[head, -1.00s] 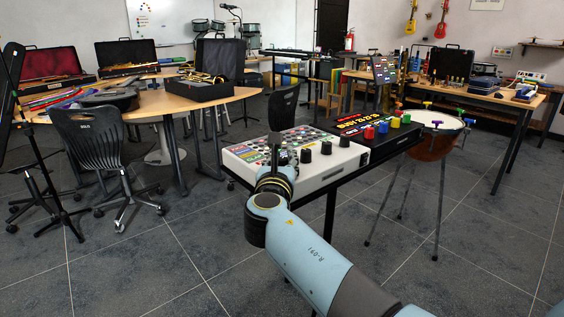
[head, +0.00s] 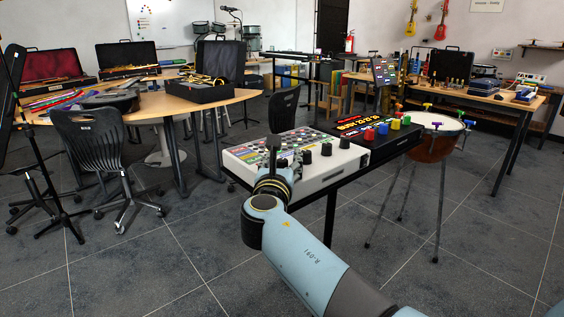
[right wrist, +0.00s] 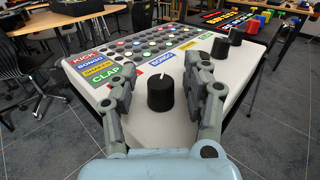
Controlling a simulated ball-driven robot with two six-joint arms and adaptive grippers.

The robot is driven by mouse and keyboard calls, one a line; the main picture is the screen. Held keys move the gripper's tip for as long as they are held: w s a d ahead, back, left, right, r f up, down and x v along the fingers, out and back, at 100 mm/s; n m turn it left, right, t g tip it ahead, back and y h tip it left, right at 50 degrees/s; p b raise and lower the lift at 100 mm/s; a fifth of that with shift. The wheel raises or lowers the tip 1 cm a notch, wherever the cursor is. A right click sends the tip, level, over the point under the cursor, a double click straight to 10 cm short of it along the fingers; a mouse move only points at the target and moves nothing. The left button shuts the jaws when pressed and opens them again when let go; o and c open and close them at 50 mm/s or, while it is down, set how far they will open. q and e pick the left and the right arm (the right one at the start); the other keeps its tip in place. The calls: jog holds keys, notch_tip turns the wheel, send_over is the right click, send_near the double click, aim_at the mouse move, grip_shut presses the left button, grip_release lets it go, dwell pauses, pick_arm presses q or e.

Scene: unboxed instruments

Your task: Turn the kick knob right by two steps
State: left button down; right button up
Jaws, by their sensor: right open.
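A white drum machine (head: 330,172) with rows of pads and black knobs stands on a stand; it fills much of the right wrist view (right wrist: 200,70). My right gripper (head: 285,158) is over its near left end. In the right wrist view my right gripper (right wrist: 165,90) is open, one finger on each side of a black knob (right wrist: 161,96) with a white pointer mark near its far edge. A gap shows between knob and fingers. A red label (right wrist: 140,76) beside this knob is partly hidden by the left finger, so I cannot read it. My left gripper is out of view.
More black knobs (right wrist: 221,50) stand beyond the right finger. Colour labels, including KICK (right wrist: 85,57) and CLAP (right wrist: 105,77), line the left edge. A black unit with coloured knobs (head: 375,135) adjoins the drum machine. A black chair (head: 90,140) stands left on open floor.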

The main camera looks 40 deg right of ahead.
aim_at(282, 160)
notch_tip(282, 160, up, 10)
dwell(0.5)
dwell(0.3)
